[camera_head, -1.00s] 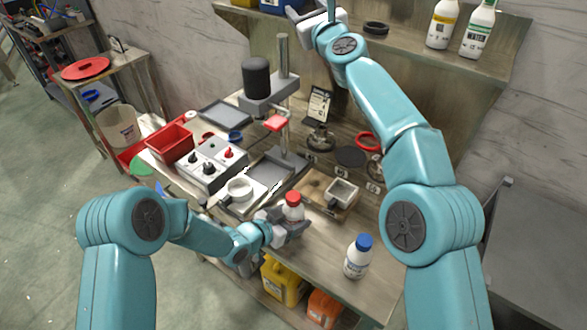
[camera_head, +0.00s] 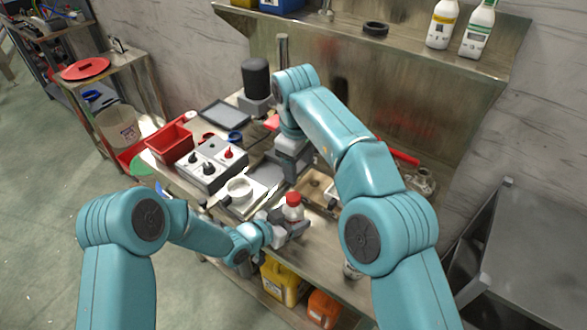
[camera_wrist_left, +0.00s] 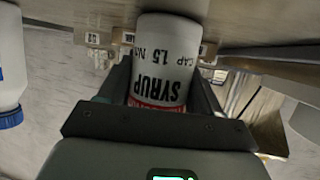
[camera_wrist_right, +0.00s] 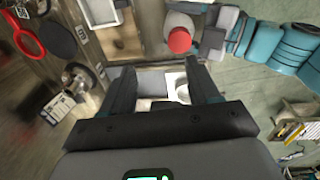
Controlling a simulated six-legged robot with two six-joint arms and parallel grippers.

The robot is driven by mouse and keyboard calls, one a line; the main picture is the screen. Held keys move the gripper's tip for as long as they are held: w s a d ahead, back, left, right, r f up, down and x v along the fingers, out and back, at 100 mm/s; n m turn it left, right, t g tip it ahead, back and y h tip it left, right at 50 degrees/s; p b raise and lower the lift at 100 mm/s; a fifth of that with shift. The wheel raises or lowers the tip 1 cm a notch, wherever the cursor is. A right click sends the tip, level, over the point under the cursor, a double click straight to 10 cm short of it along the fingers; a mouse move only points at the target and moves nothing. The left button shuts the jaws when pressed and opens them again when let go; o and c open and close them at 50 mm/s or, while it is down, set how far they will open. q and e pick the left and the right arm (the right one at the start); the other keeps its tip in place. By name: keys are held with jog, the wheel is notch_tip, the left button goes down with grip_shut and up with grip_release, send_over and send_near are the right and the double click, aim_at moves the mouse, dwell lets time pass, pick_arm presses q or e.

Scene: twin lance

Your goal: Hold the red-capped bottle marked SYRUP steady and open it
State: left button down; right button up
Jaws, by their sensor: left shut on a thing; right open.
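The SYRUP bottle is white with a red cap (camera_head: 293,198) and stands near the bench's front edge. In the left wrist view its label (camera_wrist_left: 158,85) reads SYRUP upside down, between the fingers. My left gripper (camera_head: 288,226) is shut around the bottle's body, below the cap. My right gripper (camera_head: 284,180) is above the bench, behind and up from the bottle. In the right wrist view its fingers (camera_wrist_right: 165,85) are open and empty, and the red cap (camera_wrist_right: 180,41) lies beyond them, apart. The cap appears seated on the bottle.
A blue-capped bottle (camera_wrist_left: 8,100) stands beside the SYRUP bottle, mostly hidden by my right arm in the head view. A grey control box (camera_head: 210,165), a red bin (camera_head: 170,143) and a stand with a black motor (camera_head: 256,80) crowd the bench. Bottles (camera_head: 441,24) stand on the shelf.

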aim_at(294, 196)
jog(key=shift+s+a+f+g, duration=0.15)
jog(key=shift+s+a+g, duration=0.15)
jog(key=shift+s, duration=0.2)
jog(key=shift+s+a+f+g, duration=0.1)
jog(key=shift+s+a+g, duration=0.15)
jog(key=shift+s, duration=0.2)
notch_tip(294, 196, down, 8)
jog(key=shift+r, duration=0.1)
